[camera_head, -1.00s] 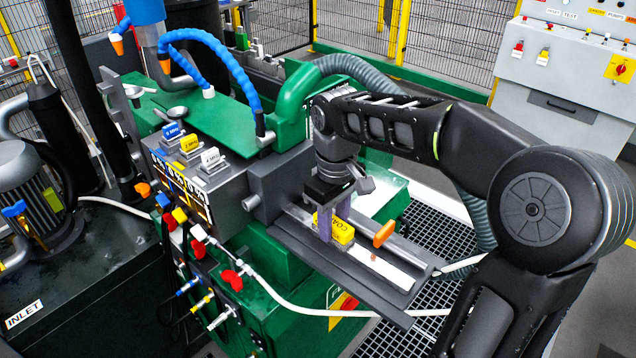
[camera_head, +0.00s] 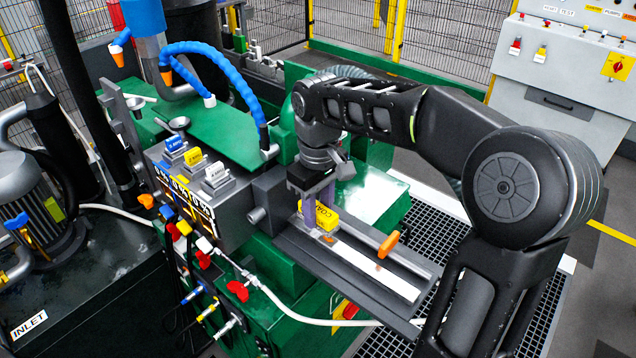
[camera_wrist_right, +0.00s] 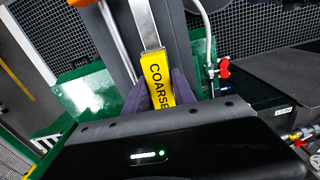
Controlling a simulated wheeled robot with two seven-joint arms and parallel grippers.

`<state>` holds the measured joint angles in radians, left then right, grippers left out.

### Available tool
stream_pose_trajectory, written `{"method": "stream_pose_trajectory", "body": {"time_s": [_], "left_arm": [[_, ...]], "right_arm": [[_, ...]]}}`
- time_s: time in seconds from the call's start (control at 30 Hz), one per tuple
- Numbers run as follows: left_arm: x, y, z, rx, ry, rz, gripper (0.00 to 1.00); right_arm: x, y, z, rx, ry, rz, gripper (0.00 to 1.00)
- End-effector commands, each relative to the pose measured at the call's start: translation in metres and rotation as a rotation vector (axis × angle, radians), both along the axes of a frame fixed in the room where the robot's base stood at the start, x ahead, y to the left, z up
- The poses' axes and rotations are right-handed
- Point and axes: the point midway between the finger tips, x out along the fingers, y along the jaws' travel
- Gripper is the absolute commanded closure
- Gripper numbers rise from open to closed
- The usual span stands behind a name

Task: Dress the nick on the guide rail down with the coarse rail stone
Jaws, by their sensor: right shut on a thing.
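The coarse rail stone is a yellow block (camera_head: 325,217) marked COARSE in the right wrist view (camera_wrist_right: 158,84). My right gripper (camera_head: 317,200) is shut on it, with a purple finger on each side. The guide rail (camera_head: 375,268) is a bright flat strip on a dark grey bed. The stone is at the rail's far left end; I cannot tell whether it touches the surface. A small reddish-brown mark, which may be the nick, shows on the rail, nearer than the stone. My left gripper is not in view.
An orange handle (camera_head: 388,244) stands beside the rail on its right. Yellow, blue and white labelled blocks sit on the grey box (camera_head: 225,215) to the left. A white hose (camera_head: 300,313) runs below the rail bed. Black grating lies to the right.

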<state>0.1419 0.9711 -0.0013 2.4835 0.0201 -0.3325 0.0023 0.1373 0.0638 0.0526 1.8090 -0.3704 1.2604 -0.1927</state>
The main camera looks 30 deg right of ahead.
Motion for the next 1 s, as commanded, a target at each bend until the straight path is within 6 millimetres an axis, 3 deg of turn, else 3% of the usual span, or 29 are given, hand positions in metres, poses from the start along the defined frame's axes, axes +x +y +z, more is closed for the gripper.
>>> {"method": "stream_pose_trajectory", "body": {"time_s": [0.5,1.0], "left_arm": [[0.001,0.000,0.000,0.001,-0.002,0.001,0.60],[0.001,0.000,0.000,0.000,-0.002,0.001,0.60]], "right_arm": [[-0.007,0.007,0.044,0.000,-0.003,-0.001,1.00],[-0.008,0.008,0.048,0.000,-0.002,0.000,1.00]]}}
